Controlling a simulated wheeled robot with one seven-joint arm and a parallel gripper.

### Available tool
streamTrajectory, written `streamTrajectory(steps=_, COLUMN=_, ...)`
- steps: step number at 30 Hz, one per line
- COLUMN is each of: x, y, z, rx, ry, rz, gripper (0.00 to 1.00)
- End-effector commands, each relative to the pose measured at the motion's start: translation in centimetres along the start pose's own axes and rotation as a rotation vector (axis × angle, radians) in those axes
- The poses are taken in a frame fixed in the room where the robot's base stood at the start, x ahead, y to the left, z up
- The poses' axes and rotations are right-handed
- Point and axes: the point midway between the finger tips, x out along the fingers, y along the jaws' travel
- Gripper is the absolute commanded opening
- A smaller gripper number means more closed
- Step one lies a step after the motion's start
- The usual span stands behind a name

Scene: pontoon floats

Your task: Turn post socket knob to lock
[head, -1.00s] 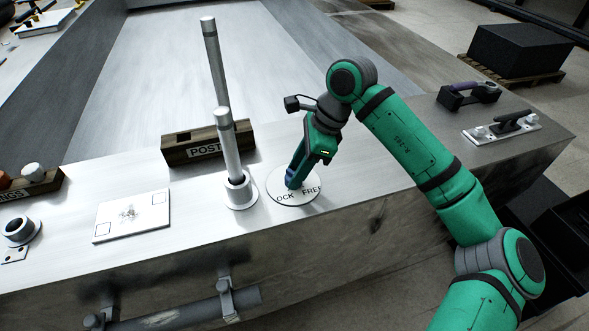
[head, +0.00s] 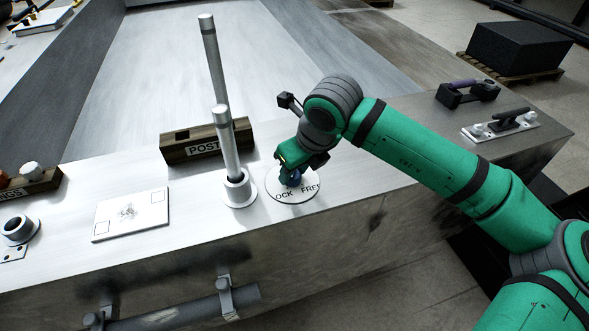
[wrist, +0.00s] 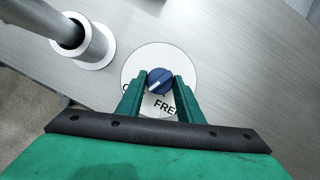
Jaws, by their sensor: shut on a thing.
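The blue knob (wrist: 160,80) sits on a round white disc (wrist: 133,70) in the wrist view, with a pale slanted mark on its lower left side. The lettering FREE shows below it, partly cut off, and the LOCK lettering is mostly hidden by a finger. My gripper (wrist: 160,82) is shut on the knob, one green finger on each side. The upright post (head: 229,150) stands in its socket (head: 239,190), left of the disc.
A second, taller post (head: 213,65) rises from a dark wooden block (head: 180,151) labelled POST behind. A white plate (head: 130,215) lies to the left. A purple-handled tool (head: 468,92) and a latch plate (head: 500,126) lie at right. The deck edge is just in front.

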Motion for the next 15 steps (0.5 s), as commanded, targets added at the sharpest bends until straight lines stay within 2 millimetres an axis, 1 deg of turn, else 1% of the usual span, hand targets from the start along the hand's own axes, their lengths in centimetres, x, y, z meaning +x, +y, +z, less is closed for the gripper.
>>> streamTrajectory(steps=6, x=0.01, y=0.14, z=-0.11, rx=0.153, ry=0.004, rz=-0.067, gripper=0.11)
streamTrajectory(steps=15, x=0.04, y=0.14, z=-0.1, rx=0.291, ry=0.003, rz=-0.121, gripper=0.11)
